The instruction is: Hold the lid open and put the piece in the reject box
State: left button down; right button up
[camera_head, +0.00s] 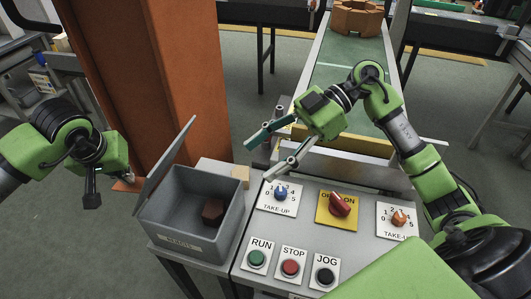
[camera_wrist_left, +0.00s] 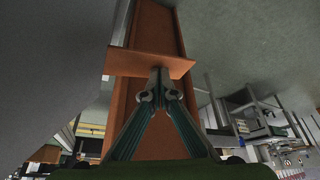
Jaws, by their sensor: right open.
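The grey reject box (camera_head: 222,238) stands at the left end of the control panel. Its lid (camera_head: 163,165) stands open, tilted up along the box's left side.
The control panel (camera_head: 300,228) with knobs and RUN, STOP and JOG buttons lies right of the box. An orange column (camera_head: 165,75) rises behind the lid. The conveyor (camera_head: 348,50) carries a brown ring-shaped object (camera_head: 356,20).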

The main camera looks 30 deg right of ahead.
pick_arm(q)
notch_tip(320, 180, up, 16)
jog(key=p, duration=0.7)
jog(key=shift+f, duration=0.25)
dwell(0.4)
jog(key=shift+f, duration=0.1)
dwell(0.4)
